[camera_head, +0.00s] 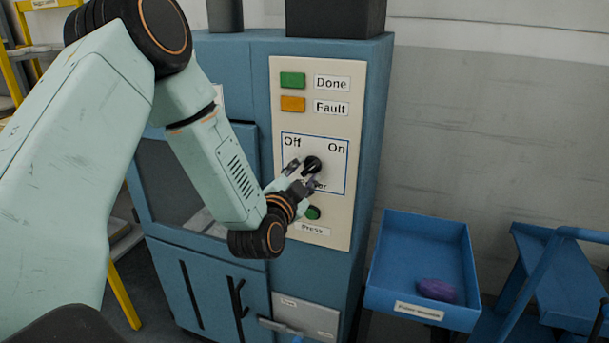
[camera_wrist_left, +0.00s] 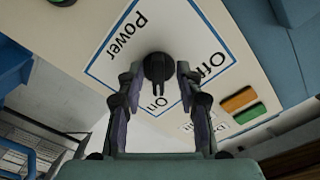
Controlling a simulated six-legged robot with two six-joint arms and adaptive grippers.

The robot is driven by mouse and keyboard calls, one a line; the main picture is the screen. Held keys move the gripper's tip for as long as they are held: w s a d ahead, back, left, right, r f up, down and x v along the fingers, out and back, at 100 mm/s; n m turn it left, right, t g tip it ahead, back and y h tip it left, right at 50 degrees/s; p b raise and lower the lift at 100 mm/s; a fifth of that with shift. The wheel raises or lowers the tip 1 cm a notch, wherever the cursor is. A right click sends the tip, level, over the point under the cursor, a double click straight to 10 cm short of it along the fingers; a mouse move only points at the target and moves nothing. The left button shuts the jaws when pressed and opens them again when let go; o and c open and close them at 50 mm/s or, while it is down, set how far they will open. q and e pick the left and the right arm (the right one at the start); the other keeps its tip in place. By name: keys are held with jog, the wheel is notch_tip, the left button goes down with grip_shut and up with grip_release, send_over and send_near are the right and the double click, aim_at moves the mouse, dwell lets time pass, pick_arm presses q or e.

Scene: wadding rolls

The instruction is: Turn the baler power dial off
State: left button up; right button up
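The black power dial (camera_head: 312,165) sits on the cream control panel (camera_head: 345,215) of the blue baler (camera_head: 372,120), inside a square outline marked Off and On. In the left wrist view the dial (camera_wrist_left: 158,68) has its pointer turned toward the On label. My left gripper (camera_head: 300,174) is at the panel, just beside the dial in the head view. In the left wrist view my left gripper (camera_wrist_left: 158,76) is open, with one finger on each side of the dial and gaps visible. The fingers partly hide the Power label in the head view. My right gripper is not in view.
A green Done light (camera_head: 292,80) and an orange Fault light (camera_head: 292,104) are above the dial. A green button (camera_head: 313,212) is close below it. A blue tray (camera_head: 412,228) holding a purple item (camera_head: 436,289) stands right of the baler, beside a blue cart (camera_head: 565,270).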

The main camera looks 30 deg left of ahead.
pick_arm(q)
jog(key=shift+s+d+r, duration=0.1)
jog(key=shift+c, duration=0.4)
jog(key=shift+d, duration=0.35)
jog(key=c, duration=0.3)
jog(key=shift+a, duration=0.3)
grip_shut()
jog(key=shift+d, duration=0.1)
